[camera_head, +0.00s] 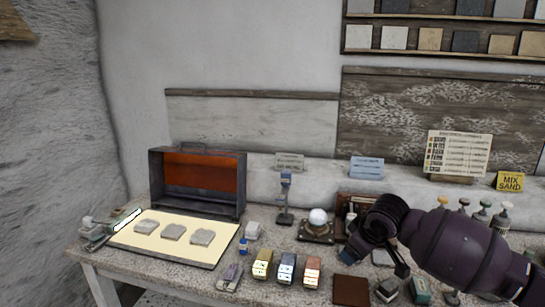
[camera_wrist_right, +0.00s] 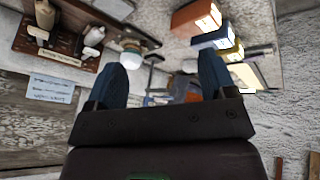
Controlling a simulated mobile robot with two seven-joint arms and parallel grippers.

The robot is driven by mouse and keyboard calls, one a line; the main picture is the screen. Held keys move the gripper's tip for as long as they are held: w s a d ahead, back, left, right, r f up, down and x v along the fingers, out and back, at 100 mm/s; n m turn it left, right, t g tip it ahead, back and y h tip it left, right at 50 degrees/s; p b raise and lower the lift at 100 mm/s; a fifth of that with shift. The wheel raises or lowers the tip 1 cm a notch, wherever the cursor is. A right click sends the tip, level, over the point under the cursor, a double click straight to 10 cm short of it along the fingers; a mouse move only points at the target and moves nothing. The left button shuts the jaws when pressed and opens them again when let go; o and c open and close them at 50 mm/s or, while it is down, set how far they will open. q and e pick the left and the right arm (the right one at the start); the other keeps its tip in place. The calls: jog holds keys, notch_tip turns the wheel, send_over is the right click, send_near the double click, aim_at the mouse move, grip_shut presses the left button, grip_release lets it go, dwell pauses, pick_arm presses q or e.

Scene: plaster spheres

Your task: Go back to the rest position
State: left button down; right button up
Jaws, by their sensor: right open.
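My right arm comes in from the right in the head view, and its right gripper (camera_head: 374,254) hangs over the right part of the table. In the right wrist view, the two blue fingers of this gripper (camera_wrist_right: 161,75) are spread apart with nothing held between them. A white plaster sphere (camera_head: 318,216) rests on a small dark stand (camera_head: 316,234), left of the gripper in the head view and apart from it. The sphere also shows in the wrist view (camera_wrist_right: 131,58), beyond the left finger. My left gripper is not in view.
The speckled table (camera_head: 190,279) holds a cream board (camera_head: 190,254) with three plaster pieces, an open dark box (camera_head: 199,208), and yellow (camera_head: 263,264), blue (camera_head: 287,268) and orange (camera_head: 312,272) boxes at the front. Bottles (camera_head: 485,212) and a brown tile (camera_head: 350,290) are near my right arm.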

jog(key=s+a+f+t+y, duration=0.4)
jog(key=s+a+t+y, duration=0.1)
jog(key=a+t, duration=0.15)
jog(key=s+d+f+m+h, duration=0.2)
jog(key=s+d+f, duration=0.2)
jog(key=s+f, duration=0.3)
jog(key=s+d+f+m+h, duration=0.2)
jog(key=s+f, duration=0.5)
jog(key=s, duration=0.6)
jog(key=s+d+f+m+h, duration=0.2)
jog(key=s+d+f+m, duration=0.1)
jog(key=s+d+f, duration=0.4)
jog(key=s, duration=0.3)
jog(key=shift+m+g+h, duration=0.3)
jog(key=shift+g, duration=0.05)
